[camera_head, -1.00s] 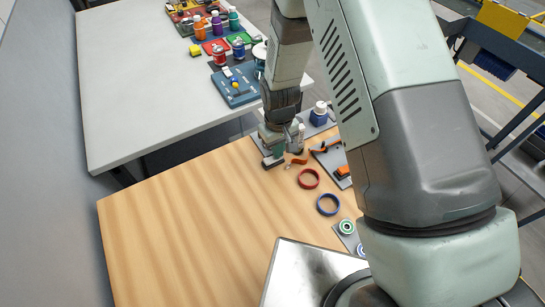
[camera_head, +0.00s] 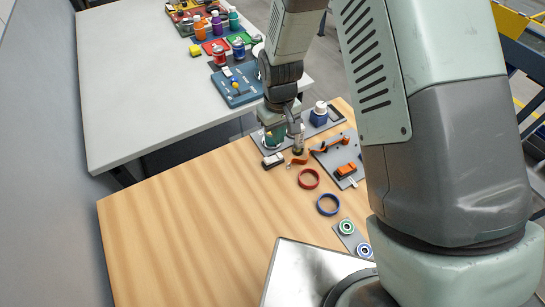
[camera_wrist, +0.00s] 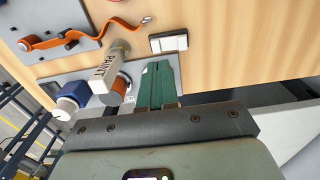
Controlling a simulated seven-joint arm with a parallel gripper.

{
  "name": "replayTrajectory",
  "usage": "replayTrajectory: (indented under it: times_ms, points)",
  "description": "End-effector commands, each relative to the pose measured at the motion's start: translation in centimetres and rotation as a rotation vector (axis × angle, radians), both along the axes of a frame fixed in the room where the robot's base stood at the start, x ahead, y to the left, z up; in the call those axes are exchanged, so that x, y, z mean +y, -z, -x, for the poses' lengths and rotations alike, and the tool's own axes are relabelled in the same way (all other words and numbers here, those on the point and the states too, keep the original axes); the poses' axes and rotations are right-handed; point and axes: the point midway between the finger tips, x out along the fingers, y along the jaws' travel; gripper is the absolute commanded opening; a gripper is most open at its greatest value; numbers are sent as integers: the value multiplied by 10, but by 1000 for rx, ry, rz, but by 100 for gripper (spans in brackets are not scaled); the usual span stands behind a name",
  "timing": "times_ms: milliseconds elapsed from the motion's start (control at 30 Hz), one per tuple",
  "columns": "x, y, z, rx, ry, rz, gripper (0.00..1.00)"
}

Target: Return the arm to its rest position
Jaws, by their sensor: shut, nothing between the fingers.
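My gripper (camera_head: 274,140) is over the far edge of the wooden table (camera_head: 190,230), pointing down. Its green fingers (camera_wrist: 158,84) are together in the wrist view with nothing between them. In the wrist view a bottle with a white label reading PAINT (camera_wrist: 112,72) and an orange part stands beside the fingers, apart from them. A small white block with dark ends (camera_wrist: 168,42) lies on the wood just beyond the fingertips. My upper arm fills the right of the head view.
A blue bottle (camera_head: 319,114) stands on a grey plate. An orange strap (camera_head: 330,146) lies on another plate. A red ring (camera_head: 308,178) and a blue ring (camera_head: 328,204) lie on the wood. A grey table (camera_head: 130,90) holds several bottles and trays. The wood's left is clear.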

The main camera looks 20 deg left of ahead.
Motion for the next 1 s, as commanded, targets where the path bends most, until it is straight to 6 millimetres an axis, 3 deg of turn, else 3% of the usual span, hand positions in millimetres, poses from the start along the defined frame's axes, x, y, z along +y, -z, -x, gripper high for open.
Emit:
replayTrajectory:
  times_ms: [700,767,867,1000]
  points:
    - [-2,-11,-1,-5,6,-2,0]
    - [-5,-23,-4,-16,19,-6,0]
    - [-19,-59,-11,-47,63,-18,0]
    - [-52,-130,-13,-110,158,-39,0]
